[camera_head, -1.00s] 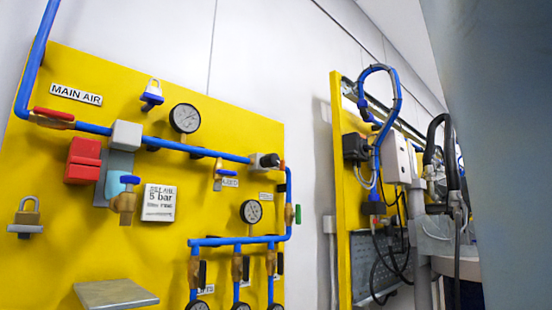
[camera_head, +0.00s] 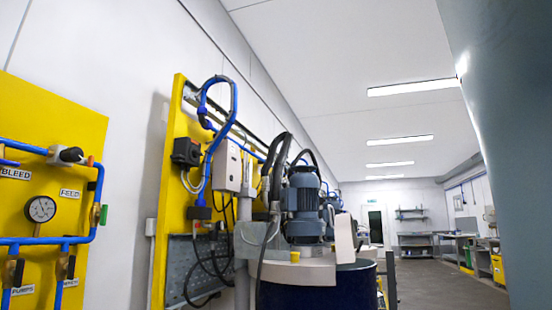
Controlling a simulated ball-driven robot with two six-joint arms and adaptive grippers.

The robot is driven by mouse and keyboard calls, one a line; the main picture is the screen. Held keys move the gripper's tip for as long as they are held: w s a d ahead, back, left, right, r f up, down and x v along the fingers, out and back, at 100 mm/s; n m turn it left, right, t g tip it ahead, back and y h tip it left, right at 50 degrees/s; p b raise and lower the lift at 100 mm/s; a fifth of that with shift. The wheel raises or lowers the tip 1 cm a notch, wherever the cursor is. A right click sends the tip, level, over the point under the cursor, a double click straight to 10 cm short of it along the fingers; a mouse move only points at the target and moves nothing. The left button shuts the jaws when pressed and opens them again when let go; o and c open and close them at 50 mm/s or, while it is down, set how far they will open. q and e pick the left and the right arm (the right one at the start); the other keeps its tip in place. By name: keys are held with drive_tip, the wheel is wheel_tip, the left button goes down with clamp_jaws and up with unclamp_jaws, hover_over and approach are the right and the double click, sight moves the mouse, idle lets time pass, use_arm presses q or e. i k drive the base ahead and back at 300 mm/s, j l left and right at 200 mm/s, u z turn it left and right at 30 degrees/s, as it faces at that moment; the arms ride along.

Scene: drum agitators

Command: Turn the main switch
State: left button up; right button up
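No part labelled as the main switch can be read in the head view. A black box (camera_head: 186,152) with a protruding front part is mounted on the narrow yellow panel (camera_head: 165,190) left of centre. A pale grey box (camera_head: 227,165) with small marks on its face is to its right. I cannot tell which of them, if either, is the main switch. Neither of my grippers is in view.
A yellow air board (camera_head: 60,115) with blue pipes and a gauge (camera_head: 40,209) is at the left. A grey motor (camera_head: 303,205) with black hoses stands over a dark drum (camera_head: 325,288). Open floor (camera_head: 445,285) extends at the right, with benches farther back.

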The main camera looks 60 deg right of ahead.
sight(196, 154)
drive_tip(key=i+l+z, duration=0.15)
drive_tip(key=i+z, duration=0.15)
drive_tip(key=z, duration=0.2)
drive_tip(key=i+z, duration=0.35)
drive_tip(key=z, duration=0.15)
drive_tip(key=i+j+z, duration=0.15)
drive_tip(key=i+z, duration=0.15)
drive_tip(key=z, duration=0.2)
drive_tip(key=i, duration=0.2)
